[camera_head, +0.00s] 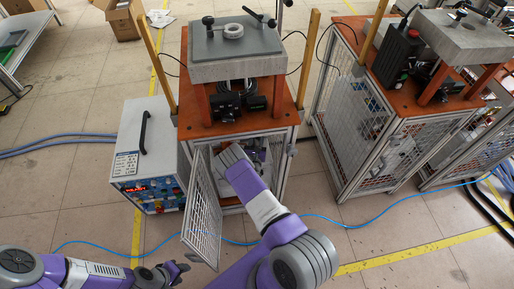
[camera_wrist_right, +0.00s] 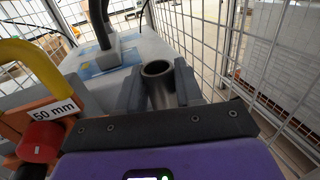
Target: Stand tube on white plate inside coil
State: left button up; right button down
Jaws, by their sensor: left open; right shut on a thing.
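The tube (camera_wrist_right: 158,95) is a grey metal cylinder with an open top, upright or nearly so, in the right wrist view. My right gripper (camera_wrist_right: 158,88) is shut on it, one dark finger on each side. Its lower end is hidden by the gripper body. In the head view my right arm reaches through the cage opening, and the gripper is mostly hidden there. My left gripper (camera_head: 174,270) is open and empty, low at the left outside the cage. I cannot make out the coil or the white plate for certain.
An open mesh door (camera_head: 203,215) stands left of my right arm. Mesh walls flank the right gripper. A pale block (camera_wrist_right: 100,58) with a black upright, a yellow handle (camera_wrist_right: 32,62) and a red knob (camera_wrist_right: 40,140) lie to its left. A control box (camera_head: 150,155) stands beside the cage.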

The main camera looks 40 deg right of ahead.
aim_at(257, 144)
notch_tip(257, 144, down, 4)
jog(key=shift+b, duration=0.9)
jog(key=shift+r, duration=0.1)
jog(key=shift+f+b, duration=0.35)
jog(key=shift+f, duration=0.1)
jog(key=c, duration=1)
grip_release()
jog(key=shift+r, duration=0.1)
